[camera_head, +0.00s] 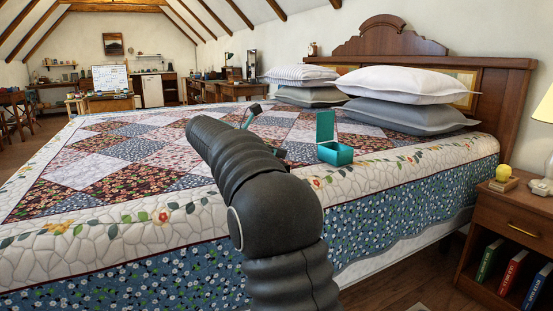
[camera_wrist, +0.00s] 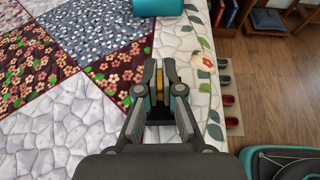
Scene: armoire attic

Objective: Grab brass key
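My gripper (camera_wrist: 160,68) points down over the quilted bed in the wrist view. Its fingers are nearly together, with a narrow brass-coloured piece, seemingly the brass key (camera_wrist: 160,83), between them. The rest of the key is hidden by the fingers. In the head view my black arm hides most of the gripper, and the key cannot be seen there. A teal box (camera_head: 336,154) with its lid up stands on the bed, right of my arm. A teal edge (camera_wrist: 157,8), probably this box, shows at the top of the wrist view.
The patchwork quilt (camera_head: 85,170) is wide and mostly clear to the left. Pillows (camera_head: 405,116) lie by the carved headboard (camera_head: 390,40). A nightstand (camera_head: 515,225) with books stands at the right. Slippers (camera_wrist: 230,101) lie on the floor beside the bed.

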